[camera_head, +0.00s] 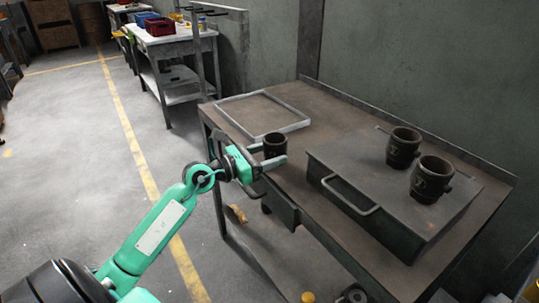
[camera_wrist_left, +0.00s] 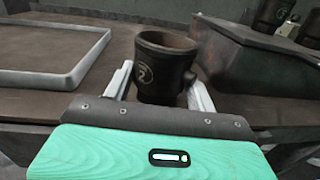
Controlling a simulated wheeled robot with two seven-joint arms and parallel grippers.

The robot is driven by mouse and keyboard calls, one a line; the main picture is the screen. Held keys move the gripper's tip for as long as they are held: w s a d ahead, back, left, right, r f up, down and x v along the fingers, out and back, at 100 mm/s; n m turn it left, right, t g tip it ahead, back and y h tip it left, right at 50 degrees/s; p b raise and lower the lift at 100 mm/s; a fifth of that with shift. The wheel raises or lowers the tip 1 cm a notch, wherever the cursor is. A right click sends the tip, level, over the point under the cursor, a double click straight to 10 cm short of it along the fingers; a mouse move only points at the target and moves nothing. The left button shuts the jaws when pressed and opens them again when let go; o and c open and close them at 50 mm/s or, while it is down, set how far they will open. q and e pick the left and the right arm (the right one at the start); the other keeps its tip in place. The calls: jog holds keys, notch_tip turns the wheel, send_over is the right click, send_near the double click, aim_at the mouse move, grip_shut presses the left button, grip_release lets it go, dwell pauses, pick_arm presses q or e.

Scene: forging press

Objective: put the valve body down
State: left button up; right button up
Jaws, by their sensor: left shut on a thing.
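A dark cylindrical valve body (camera_head: 275,146) with a side stub is held upright between the fingers of my left gripper (camera_head: 270,156), near the left edge of the table. In the left wrist view the valve body (camera_wrist_left: 165,66) shows a round light mark on its front, with one finger of my left gripper (camera_wrist_left: 160,88) on each side. I cannot tell whether its base touches the table top. A shallow light-grey frame (camera_head: 263,115) lies on the table behind it, and it is empty. My right gripper is not in view.
The brown metal table (camera_head: 335,122) carries a grey box (camera_head: 400,195) with a handle on the right. Two more valve bodies (camera_head: 403,147) stand on the box. Bare table top lies between frame and box. A wall stands behind the table.

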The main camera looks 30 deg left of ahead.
pick_arm(q)
jog(key=shift+f, duration=0.1)
jog(key=o, duration=1.2)
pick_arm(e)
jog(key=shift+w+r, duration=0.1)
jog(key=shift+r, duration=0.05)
pick_arm(q)
jog(key=shift+s, duration=0.15)
jog(key=v, duration=0.7)
jog(key=shift+s+a+b, duration=0.15)
jog(key=shift+s+b, duration=0.1)
jog(key=shift+b, duration=0.1)
jog(key=v, duration=0.4)
jog(key=shift+s, duration=0.1)
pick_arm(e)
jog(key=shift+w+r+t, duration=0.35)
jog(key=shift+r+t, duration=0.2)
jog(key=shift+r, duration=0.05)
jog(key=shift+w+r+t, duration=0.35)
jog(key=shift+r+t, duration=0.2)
